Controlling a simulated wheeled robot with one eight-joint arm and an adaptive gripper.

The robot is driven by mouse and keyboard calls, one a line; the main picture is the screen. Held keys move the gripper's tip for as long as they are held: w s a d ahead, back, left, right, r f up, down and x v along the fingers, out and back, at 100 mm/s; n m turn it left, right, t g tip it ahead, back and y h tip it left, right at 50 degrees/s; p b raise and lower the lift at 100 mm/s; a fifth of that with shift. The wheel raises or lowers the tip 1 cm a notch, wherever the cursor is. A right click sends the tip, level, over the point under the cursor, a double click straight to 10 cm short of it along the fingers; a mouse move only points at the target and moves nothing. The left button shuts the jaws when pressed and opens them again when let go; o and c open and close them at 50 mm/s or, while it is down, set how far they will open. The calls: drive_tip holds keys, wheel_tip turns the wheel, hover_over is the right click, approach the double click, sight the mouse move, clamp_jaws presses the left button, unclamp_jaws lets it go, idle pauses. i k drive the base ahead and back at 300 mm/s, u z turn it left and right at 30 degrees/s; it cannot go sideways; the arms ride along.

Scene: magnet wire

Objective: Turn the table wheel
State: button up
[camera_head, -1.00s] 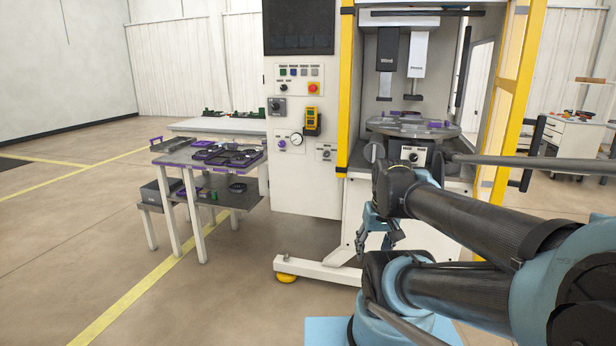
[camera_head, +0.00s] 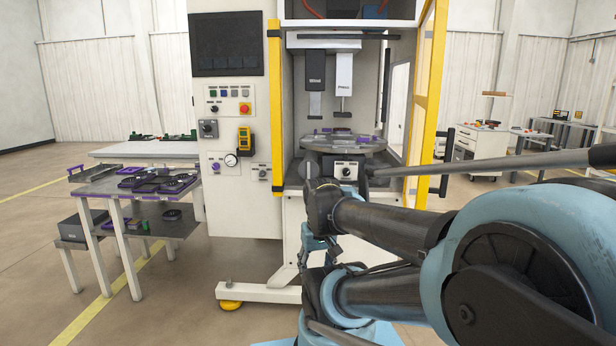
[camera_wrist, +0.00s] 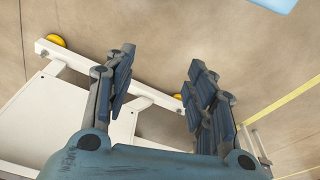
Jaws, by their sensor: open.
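The table wheel is the round grey turntable (camera_head: 343,143) inside the machine's open bay in the head view. It carries a few purple and dark parts on top. A small white panel with a black knob (camera_head: 347,172) sits just below its front. My gripper (camera_head: 312,258) hangs low in front of the machine, below and apart from the turntable, partly covered by my arm. In the wrist view my gripper (camera_wrist: 160,88) is open and empty, its two fingers spread above the floor and the machine's white foot frame. The turntable is not in the wrist view.
The machine's white control panel (camera_head: 232,120) stands left of the bay. A yellow frame post (camera_head: 276,100) edges the bay, and a yellow-framed door (camera_head: 424,100) stands at its right. A side table (camera_head: 112,190) with purple-edged trays is at the left.

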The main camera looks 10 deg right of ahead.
sight(308, 168)
drive_tip(key=u, duration=1.7)
drive_tip(key=k, duration=1.3)
drive_tip(key=z, duration=0.6)
drive_tip(key=i, duration=1)
